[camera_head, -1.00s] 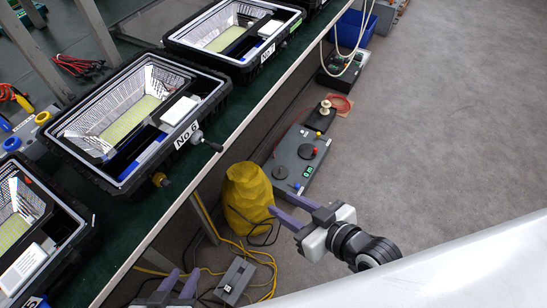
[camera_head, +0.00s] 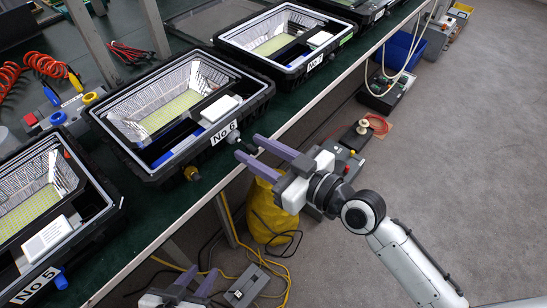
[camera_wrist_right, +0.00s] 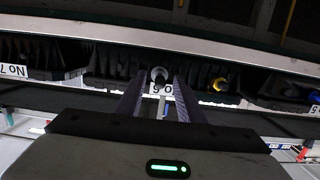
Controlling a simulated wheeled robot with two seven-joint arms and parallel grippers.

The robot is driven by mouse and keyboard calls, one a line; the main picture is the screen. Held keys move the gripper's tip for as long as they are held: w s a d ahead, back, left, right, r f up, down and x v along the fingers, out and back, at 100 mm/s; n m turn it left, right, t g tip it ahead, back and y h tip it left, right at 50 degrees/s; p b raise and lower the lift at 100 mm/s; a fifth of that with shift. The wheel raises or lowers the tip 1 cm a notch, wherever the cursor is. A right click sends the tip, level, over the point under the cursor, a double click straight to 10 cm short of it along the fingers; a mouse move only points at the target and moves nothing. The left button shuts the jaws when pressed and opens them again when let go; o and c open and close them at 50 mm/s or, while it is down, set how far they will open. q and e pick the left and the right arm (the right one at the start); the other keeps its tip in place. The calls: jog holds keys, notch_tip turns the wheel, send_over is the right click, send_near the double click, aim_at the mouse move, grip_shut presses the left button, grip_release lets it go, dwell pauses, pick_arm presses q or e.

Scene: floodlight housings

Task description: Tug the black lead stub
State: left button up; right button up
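The housing labelled No 6 (camera_head: 105,128) sits at the edge of the green bench. A grey gland (camera_head: 233,137) sticks out of its front wall to the right of the label, with the black lead stub (camera_head: 246,147) pointing outward from it. My right gripper (camera_head: 248,149) is open, its two purple fingers pointing at the housing with the stub between or just beside them. In the right wrist view the gland (camera_wrist_right: 159,75) shows between the two separate fingertips; contact cannot be told. My left gripper (camera_head: 202,272) is open and empty at the bottom, away from the housing.
Housings No 5 (camera_head: 30,290) and No 7 (camera_head: 300,72) stand on either side. A brass gland (camera_head: 191,173) is left of the No 6 label. A yellow sack (camera_head: 268,218) and yellow cables lie on the floor below. Open floor lies to the right.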

jog(key=shift+w+a+f, duration=0.1)
jog(key=shift+w+a, duration=0.4)
grip_shut()
dwell(0.7)
grip_release()
